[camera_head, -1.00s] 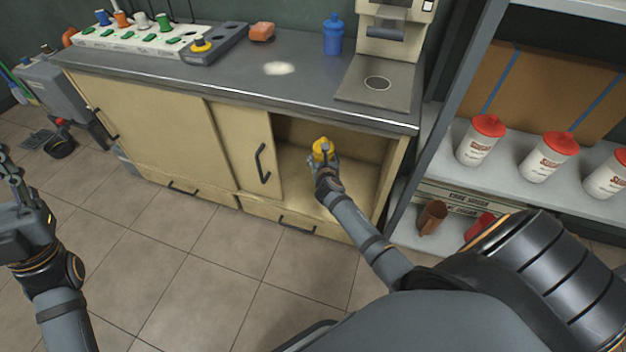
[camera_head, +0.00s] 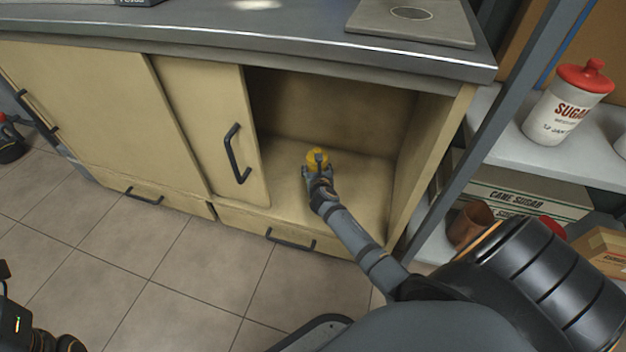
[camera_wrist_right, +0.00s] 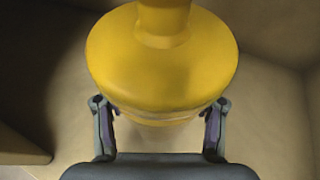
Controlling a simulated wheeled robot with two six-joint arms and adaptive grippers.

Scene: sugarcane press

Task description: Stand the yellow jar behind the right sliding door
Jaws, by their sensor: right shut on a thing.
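The yellow jar (camera_head: 318,156) is inside the open right part of the cabinet, close above or on its floor; I cannot tell whether it touches. My right gripper (camera_head: 318,172) is shut on it. The jar also fills the upper middle of the right wrist view (camera_wrist_right: 162,65), upright, with a finger on each side. The right sliding door (camera_head: 215,135) is slid to the left, leaving the right opening uncovered. It has a dark handle (camera_head: 236,154). My left gripper is out of the head view; only part of that arm shows at the lower left.
The cabinet's right side wall (camera_head: 432,165) bounds the opening, and the steel counter (camera_head: 250,40) overhangs above. A drawer handle (camera_head: 290,240) sits below. A shelf with a sugar jar (camera_head: 566,105) and a brown cup (camera_head: 470,226) stands to the right. The cabinet floor around the jar is clear.

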